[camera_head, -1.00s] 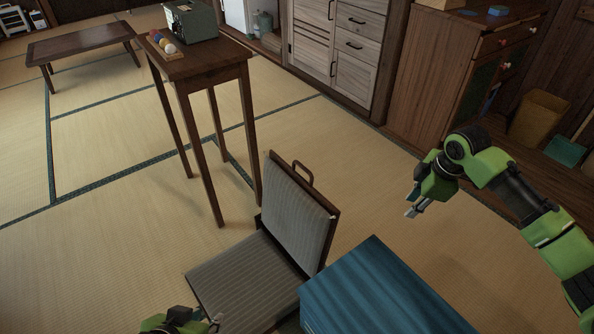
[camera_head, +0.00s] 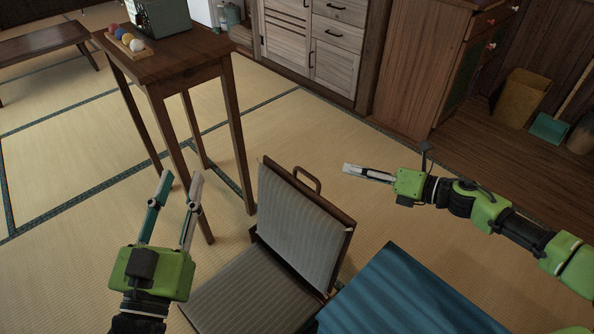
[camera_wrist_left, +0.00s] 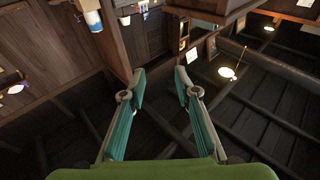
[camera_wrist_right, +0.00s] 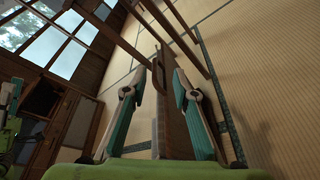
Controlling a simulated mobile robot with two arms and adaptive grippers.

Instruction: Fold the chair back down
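The chair (camera_head: 255,285) is a low floor seat with a grey striped cushion and a dark wooden frame. Its chair back (camera_head: 298,225) stands raised, leaning slightly back, with a curved handle (camera_head: 310,178) on its top edge. My right gripper (camera_head: 347,170) is open and empty, a little right of the handle and apart from it. In the right wrist view the wooden chair back (camera_wrist_right: 171,115) shows edge-on between the spread fingers. My left gripper (camera_head: 181,180) is open and empty, raised left of the chair and pointing up; its wrist view shows only walls and ceiling.
A tall wooden stand (camera_head: 180,70) with colored balls (camera_head: 126,38) and a green box (camera_head: 160,15) is behind the chair. A blue cloth-covered block (camera_head: 400,300) lies right of the seat. Cabinets (camera_head: 420,70) line the back. Tatami beyond my right gripper is clear.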

